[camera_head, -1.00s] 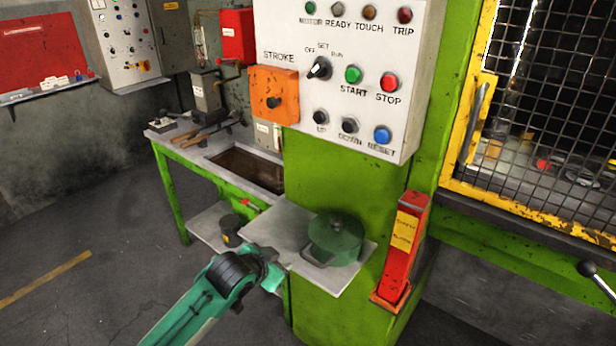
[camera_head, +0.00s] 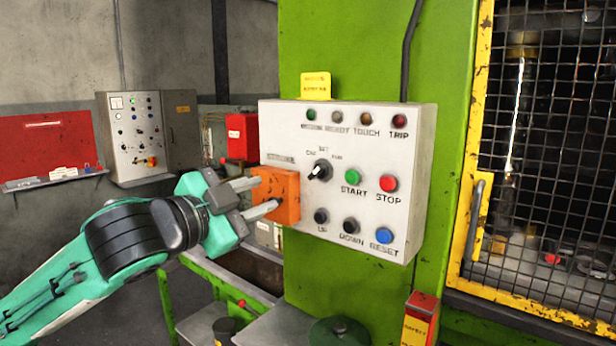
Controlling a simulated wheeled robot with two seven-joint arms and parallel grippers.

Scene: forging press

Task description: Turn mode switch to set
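The mode switch (camera_head: 321,170) is a black rotary knob on the white control panel (camera_head: 285,118), below the labels OFF, SET and RUN. Its pointer looks slanted, but I cannot tell which label it marks. My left gripper (camera_head: 268,192) is open, its two fingers apart with nothing held. Its fingertips are in front of the orange STROKE box (camera_head: 288,184) at the panel's left edge, left of and a little below the switch. I cannot tell whether they touch the box. My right gripper is not in view.
Near the switch are the green START button (camera_head: 352,175), red STOP button (camera_head: 388,183), UP knob (camera_head: 321,216), DOWN knob (camera_head: 351,225) and blue RESET button (camera_head: 384,236). A yellow-framed mesh guard (camera_head: 550,150) stands on the right. A green pot (camera_head: 338,331) sits below the panel.

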